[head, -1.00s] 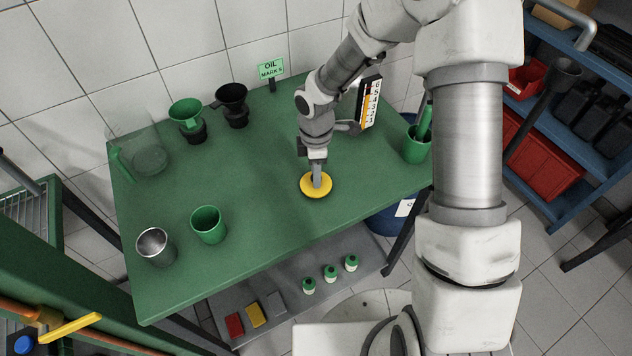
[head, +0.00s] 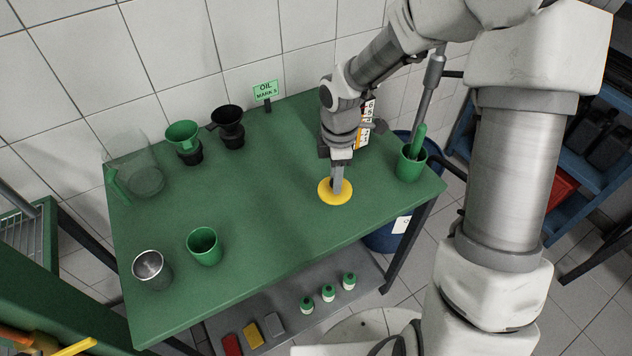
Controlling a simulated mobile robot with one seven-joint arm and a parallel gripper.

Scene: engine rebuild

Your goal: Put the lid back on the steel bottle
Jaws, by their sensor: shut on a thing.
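My gripper (head: 337,186) points down at the right part of the green table and is shut on a round yellow disc (head: 325,195). The disc looks like a lid and lies about flat. I cannot tell whether it touches the tabletop or hangs just above it. The gripper hides its middle. I see no clear steel bottle. The only steel-looking vessel is an open-topped cup (head: 152,268) with a bright inside, upright at the table's front left, well away from my gripper.
A green cup (head: 204,246) stands beside the steel one. A clear jug (head: 147,180), a green funnel (head: 183,137) and a black funnel (head: 228,124) stand at the back. A green holder (head: 409,167) and a scale strip (head: 365,125) are near my gripper. The table's middle (head: 260,190) is clear.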

